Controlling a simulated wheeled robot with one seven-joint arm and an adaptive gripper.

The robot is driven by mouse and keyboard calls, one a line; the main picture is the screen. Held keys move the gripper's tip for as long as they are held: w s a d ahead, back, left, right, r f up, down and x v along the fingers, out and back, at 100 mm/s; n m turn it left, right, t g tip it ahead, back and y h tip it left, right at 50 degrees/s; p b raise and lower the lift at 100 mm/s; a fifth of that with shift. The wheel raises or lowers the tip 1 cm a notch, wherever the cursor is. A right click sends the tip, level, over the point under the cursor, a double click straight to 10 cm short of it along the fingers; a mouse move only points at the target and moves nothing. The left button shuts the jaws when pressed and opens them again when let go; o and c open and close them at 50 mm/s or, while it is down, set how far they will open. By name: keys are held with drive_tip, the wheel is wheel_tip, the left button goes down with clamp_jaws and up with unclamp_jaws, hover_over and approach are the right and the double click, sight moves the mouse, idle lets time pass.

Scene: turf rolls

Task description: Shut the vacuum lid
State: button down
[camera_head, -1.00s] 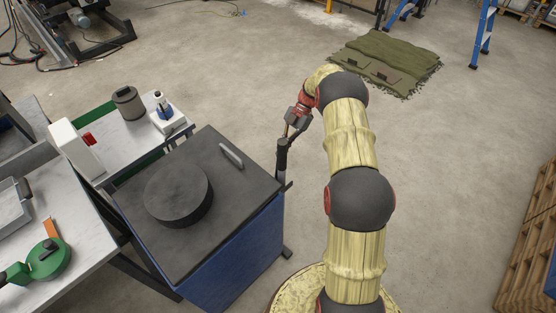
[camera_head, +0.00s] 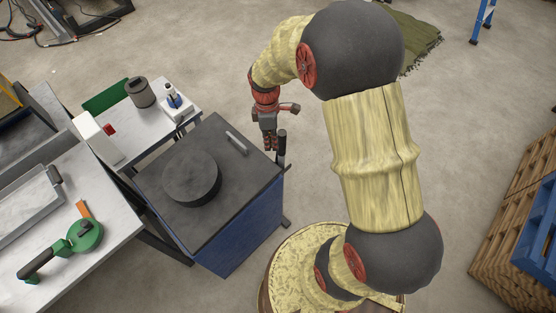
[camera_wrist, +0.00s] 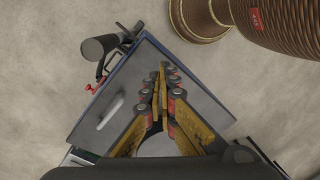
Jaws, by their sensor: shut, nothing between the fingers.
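The vacuum appears to be the blue cabinet (camera_head: 245,232) with a dark flat lid (camera_head: 225,140) on top. The lid lies level, with no clear gap at its edges. It carries a round black disc (camera_head: 190,176) and a pale bar handle (camera_head: 236,143). My gripper (camera_head: 268,145) is shut and empty near the lid's far corner, next to a dark upright cylinder (camera_head: 282,146). In the wrist view my gripper (camera_wrist: 163,68) is in front of the lid (camera_wrist: 130,85), with the handle (camera_wrist: 110,112) to its left. My gripper hides part of the lid there.
A bench left of the cabinet holds a grey canister (camera_head: 139,92) and a white-blue device (camera_head: 175,104). A nearer bench holds a green tool (camera_head: 84,236). Wooden pallets (camera_head: 515,215) stand at right. The floor beyond the cabinet is mostly clear.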

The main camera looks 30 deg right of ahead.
sight(278, 168)
drive_tip(key=d+f+m, duration=0.1)
drive_tip(key=f+m, duration=0.2)
drive_tip(key=f, duration=0.2)
drive_tip(key=d+f+m+t, duration=0.1)
drive_tip(key=f+m, duration=0.2)
drive_tip(key=f, duration=0.3)
drive_tip(key=d+f+m+h+b, duration=0.1)
drive_tip(key=f+m, duration=0.1)
drive_tip(key=f, duration=0.4)
drive_tip(key=shift+w+m, duration=0.3)
drive_tip(key=shift+m, duration=0.1)
